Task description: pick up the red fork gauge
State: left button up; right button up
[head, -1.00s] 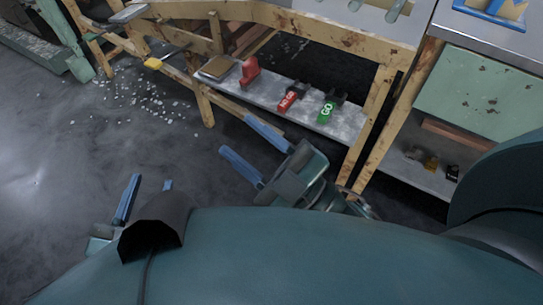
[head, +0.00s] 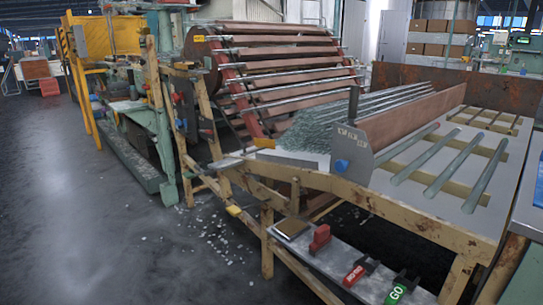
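The red fork gauge (head: 355,274), with white lettering on its handle and a dark fork end, lies on the low grey shelf (head: 318,262) at the bottom of the head view. A green gauge (head: 396,293) marked GO lies to its right, partly cut by the frame's lower edge. A separate red object (head: 320,238) stands on the shelf to its left. Neither of my grippers is in view now.
Wooden legs and rails (head: 267,245) frame the shelf. Above it is a bench with glass tubes (head: 446,166). Glass bits litter the floor at left, which is otherwise open (head: 110,240).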

aim_at(361, 267)
jog(key=k, duration=0.9)
